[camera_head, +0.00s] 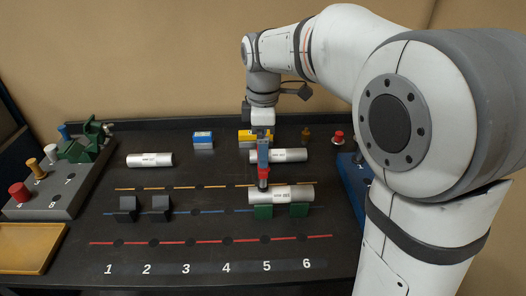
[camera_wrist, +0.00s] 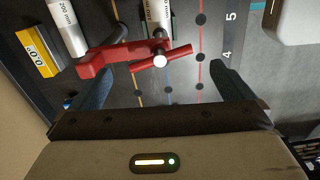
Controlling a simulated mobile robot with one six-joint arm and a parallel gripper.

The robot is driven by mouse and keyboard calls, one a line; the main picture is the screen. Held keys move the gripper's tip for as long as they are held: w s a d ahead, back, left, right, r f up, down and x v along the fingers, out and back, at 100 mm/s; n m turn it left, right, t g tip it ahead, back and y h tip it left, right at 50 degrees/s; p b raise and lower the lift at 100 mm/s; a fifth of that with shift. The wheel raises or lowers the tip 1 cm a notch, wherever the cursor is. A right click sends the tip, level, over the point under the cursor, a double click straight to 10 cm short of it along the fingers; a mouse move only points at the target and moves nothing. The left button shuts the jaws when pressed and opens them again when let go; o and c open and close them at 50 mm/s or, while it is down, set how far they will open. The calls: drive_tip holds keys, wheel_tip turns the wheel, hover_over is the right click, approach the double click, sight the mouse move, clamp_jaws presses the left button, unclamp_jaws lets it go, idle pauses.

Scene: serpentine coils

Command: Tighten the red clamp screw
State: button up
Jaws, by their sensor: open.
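The red clamp (camera_head: 263,178) stands at the left end of a white cylinder, which rests on two green blocks (camera_head: 263,211) near positions 5 and 6. In the wrist view the red clamp (camera_wrist: 105,58) shows its arm and a red crossbar (camera_wrist: 177,56) with a pale round screw end (camera_wrist: 160,62). My gripper (camera_head: 263,161) is above the clamp. In the wrist view my gripper (camera_wrist: 163,72) has its fingers wide apart, one on each side of the crossbar. Neither finger appears to touch it. The clamp's lower part is hidden.
A white cylinder (camera_head: 293,156) lies behind the clamp, near a yellow box (camera_head: 246,135). Another cylinder (camera_head: 150,160) lies at left. Two black blocks (camera_head: 127,208) stand near positions 1 and 2. A grey block with knobs (camera_head: 50,203) is far left. The front middle is clear.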

drive_tip(key=shift+f, duration=1.8)
drive_tip(key=c, duration=0.8)
drive_tip(key=shift+c, duration=0.2)
drive_tip(key=shift+m, duration=0.4)
drive_tip(key=shift+r+m, duration=0.1)
drive_tip(key=shift+m, duration=0.2)
drive_tip(key=shift+c, duration=0.2)
drive_tip(key=shift+m, duration=0.3)
clamp_jaws()
